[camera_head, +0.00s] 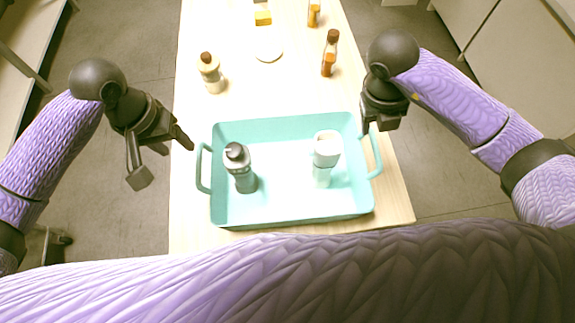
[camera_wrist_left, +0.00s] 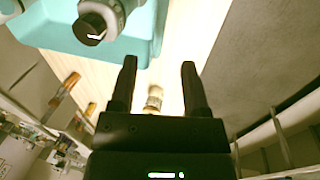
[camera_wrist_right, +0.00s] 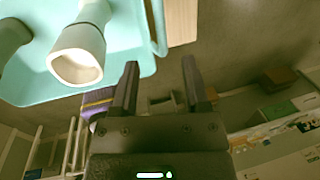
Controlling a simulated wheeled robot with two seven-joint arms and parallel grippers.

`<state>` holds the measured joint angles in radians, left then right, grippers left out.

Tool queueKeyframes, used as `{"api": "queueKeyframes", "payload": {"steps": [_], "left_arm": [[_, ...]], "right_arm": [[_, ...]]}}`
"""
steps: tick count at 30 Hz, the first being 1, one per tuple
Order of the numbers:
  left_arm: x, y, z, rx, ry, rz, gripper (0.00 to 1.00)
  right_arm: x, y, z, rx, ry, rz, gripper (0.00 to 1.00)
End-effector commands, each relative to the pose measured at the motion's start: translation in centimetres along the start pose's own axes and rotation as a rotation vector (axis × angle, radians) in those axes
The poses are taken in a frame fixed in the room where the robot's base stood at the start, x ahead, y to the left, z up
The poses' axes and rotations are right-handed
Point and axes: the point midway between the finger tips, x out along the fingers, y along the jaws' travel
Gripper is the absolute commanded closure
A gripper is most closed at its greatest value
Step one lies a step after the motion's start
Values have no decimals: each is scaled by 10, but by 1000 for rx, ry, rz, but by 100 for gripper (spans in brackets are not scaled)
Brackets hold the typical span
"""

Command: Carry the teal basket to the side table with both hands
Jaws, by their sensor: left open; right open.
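The teal basket (camera_head: 290,215) sits on the near end of a light wooden table, a loop handle at its left and right ends. Inside stand a grey bottle with a dark cap (camera_head: 241,168) and a white bottle (camera_head: 324,160). My left gripper (camera_head: 164,162) is open, above and left of the left handle (camera_head: 203,168), apart from it. My right gripper (camera_head: 376,122) is near the right handle (camera_head: 374,155); whether it touches cannot be told. In the right wrist view its open fingers (camera_wrist_right: 160,80) hold nothing. The left wrist view shows open, empty fingers (camera_wrist_left: 160,80).
On the wooden table (camera_head: 225,110) behind the basket stand a pale bottle (camera_head: 211,73), a brown bottle (camera_head: 329,53) and a white disc (camera_head: 268,50). More amber bottles (camera_head: 313,12) are at the far end. Grey floor (camera_head: 120,210) is open on both sides.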

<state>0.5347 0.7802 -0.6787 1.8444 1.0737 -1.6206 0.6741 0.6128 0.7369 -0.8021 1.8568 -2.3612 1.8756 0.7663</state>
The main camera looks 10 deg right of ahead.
Motion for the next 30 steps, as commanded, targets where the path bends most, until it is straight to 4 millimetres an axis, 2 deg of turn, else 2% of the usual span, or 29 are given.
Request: {"api": "queueKeyframes", "payload": {"steps": [5, 12, 18, 24, 30], "left_arm": [[10, 0, 0, -2, -3, 2, 40], [56, 0, 0, -2, -3, 1, 40], [87, 0, 0, -3, -2, 2, 40], [99, 0, 0, 0, 1, 0, 40], [100, 0, 0, 0, 2, 1, 40]], "right_arm": [[10, 0, 0, 1, 2, 1, 41], [55, 0, -1, 2, 4, -1, 41], [86, 0, 0, 1, 2, 0, 41], [99, 0, 0, 1, 0, -1, 41], [99, 0, 0, 0, -1, 0, 41]]}}
